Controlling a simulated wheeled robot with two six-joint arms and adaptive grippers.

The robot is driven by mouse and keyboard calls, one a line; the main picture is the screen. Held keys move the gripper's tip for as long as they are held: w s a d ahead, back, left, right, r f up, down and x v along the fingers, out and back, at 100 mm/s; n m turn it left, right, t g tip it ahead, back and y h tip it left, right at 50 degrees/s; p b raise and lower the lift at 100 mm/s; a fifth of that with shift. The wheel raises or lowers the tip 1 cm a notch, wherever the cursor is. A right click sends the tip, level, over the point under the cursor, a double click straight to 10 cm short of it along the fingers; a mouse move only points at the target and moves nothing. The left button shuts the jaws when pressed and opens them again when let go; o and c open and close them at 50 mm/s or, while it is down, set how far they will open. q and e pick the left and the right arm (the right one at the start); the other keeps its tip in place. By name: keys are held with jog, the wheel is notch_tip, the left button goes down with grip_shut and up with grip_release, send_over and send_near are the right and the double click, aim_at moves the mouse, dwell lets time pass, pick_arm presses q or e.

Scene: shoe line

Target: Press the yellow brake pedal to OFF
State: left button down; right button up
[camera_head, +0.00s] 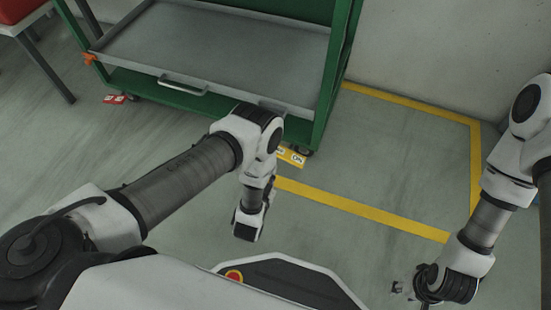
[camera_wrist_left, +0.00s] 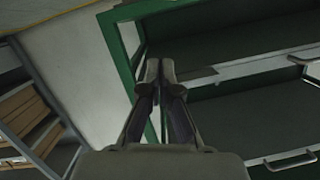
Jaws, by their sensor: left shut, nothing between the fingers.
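The yellow brake pedal (camera_head: 293,157) is low by the near right corner of the green cart (camera_head: 333,80), just above the floor. My left arm partly covers it, and its lettering is too small to read. My left gripper (camera_wrist_left: 160,70) is shut and empty in the left wrist view, pointing toward a green post of the cart. In the head view its fingers cannot be made out at the end of my left arm. The pedal does not show in the left wrist view. My right gripper (camera_head: 400,288) is at the lower right, small and partly hidden, away from the cart.
A red pedal (camera_head: 114,99) is at the cart's left corner. A handle (camera_head: 183,85) sticks out from the cart's front. Yellow floor tape (camera_head: 365,211) marks a clear area right of the cart. A shelf with boxes (camera_wrist_left: 22,115) shows in the left wrist view.

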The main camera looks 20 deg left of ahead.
pick_arm(q)
jog(key=shift+w, duration=0.1)
jog(key=b, duration=0.6)
send_over(288, 155)
jog(key=s+a, duration=0.2)
jog(key=s, duration=0.1)
notch_tip(288, 155, down, 3)
jog(key=f, duration=0.1)
jog(key=a+f+b, duration=0.1)
jog(key=f, duration=0.1)
jog(key=shift+s+a+f+b, duration=0.1)
jog(key=shift+b, duration=0.2)
